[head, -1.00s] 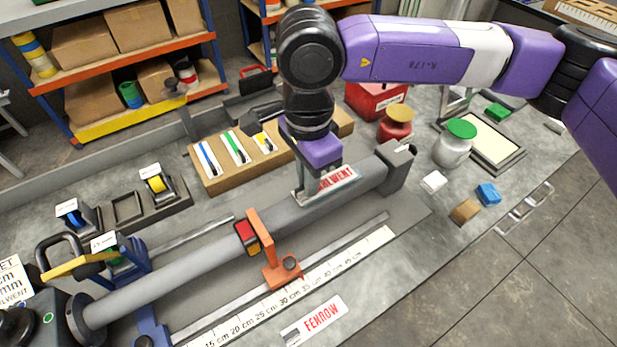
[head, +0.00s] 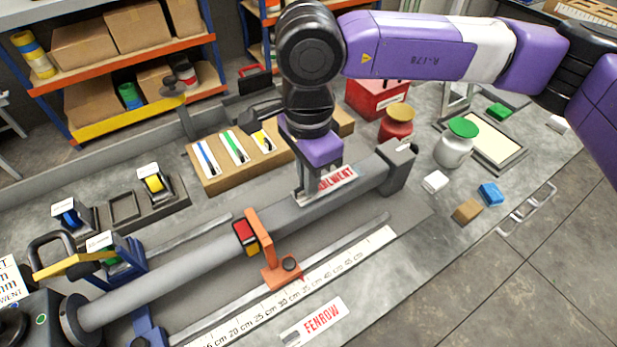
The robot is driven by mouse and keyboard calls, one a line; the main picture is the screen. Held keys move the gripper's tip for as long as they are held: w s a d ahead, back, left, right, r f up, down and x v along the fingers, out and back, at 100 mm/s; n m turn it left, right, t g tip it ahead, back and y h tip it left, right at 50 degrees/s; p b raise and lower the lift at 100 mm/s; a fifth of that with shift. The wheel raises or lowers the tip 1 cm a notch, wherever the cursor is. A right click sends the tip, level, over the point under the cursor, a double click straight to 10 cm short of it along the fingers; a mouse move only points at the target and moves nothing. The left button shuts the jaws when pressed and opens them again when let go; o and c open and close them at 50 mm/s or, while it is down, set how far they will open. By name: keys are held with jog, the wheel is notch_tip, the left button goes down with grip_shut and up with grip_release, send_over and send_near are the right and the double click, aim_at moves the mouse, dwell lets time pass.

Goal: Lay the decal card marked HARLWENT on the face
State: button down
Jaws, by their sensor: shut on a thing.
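The decal card marked HARLWENT (head: 339,179), white with red letters, is at the upper right part of the long grey tube (head: 205,262). My gripper (head: 308,197) is shut on the card's left end, and its fingers hide the first letters. The card lies along the tube, at or just over its surface; I cannot tell whether it touches. A second card marked FENROW (head: 322,319) lies on the bench in front of the ruler. An orange clamp (head: 272,252) with a red and yellow block stands at the middle of the tube.
A ruler strip (head: 300,290) runs along the bench before the tube. A wooden block with coloured strips (head: 222,184) and tape dispensers (head: 156,182) stand behind it. Jars (head: 455,145) and small blocks (head: 467,211) are at right. Shelves with boxes stand at the back.

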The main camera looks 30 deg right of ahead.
jog(key=shift+f+b, duration=0.55)
jog(key=shift+b, duration=0.8)
dwell(0.5)
dwell(0.3)
jog(key=c, duration=1.5)
grip_release()
jog(key=shift+o, duration=0.7)
jog(key=o, duration=0.4)
jog(key=shift+r, duration=0.1)
jog(key=shift+r+p, duration=0.8)
jog(key=shift+r, duration=2.15)
